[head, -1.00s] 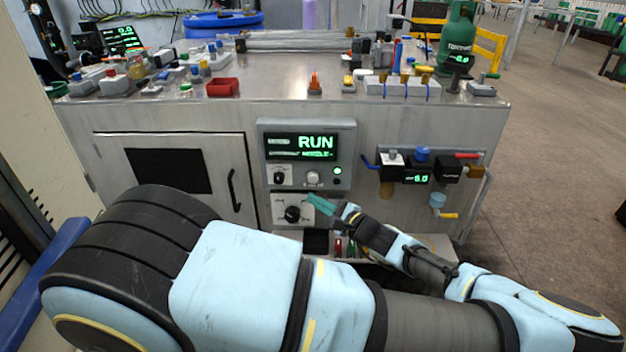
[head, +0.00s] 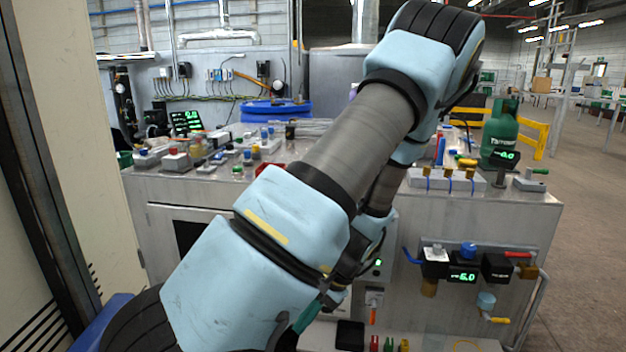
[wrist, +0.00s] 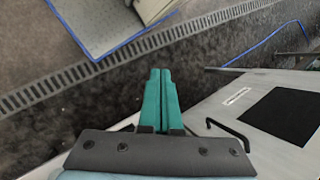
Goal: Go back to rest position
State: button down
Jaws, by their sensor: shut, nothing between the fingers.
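My gripper (wrist: 160,100) has two green fingers, pressed together with nothing between them in the wrist view. It points down over the dark floor beside the metal cabinet. In the head view my gripper (head: 306,316) shows only in part, low behind my raised arm. My arm is folded up in front of the metal workbench cabinet (head: 535,215) and hides much of its front, including most of the control panel.
The cabinet door with its dark window (wrist: 285,115) and handle (wrist: 230,133) is right of the fingers. A floor grate (wrist: 60,83) runs behind. A green gas bottle (head: 499,135) and valves (head: 468,265) are at the right. Open floor (head: 585,230) lies further right.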

jog(key=a+r+n+t+h, duration=0.1)
jog(key=a+r+n+h, duration=0.1)
jog(key=r, duration=0.7)
jog(key=a+r+n+t+h, duration=0.1)
jog(key=a+r+n+h, duration=0.1)
jog(key=r, duration=0.7)
jog(key=shift+s+a+r+n+t+h, duration=0.15)
jog(key=shift+s+a+n+t+h, duration=0.2)
jog(key=shift+n+h, duration=0.55)
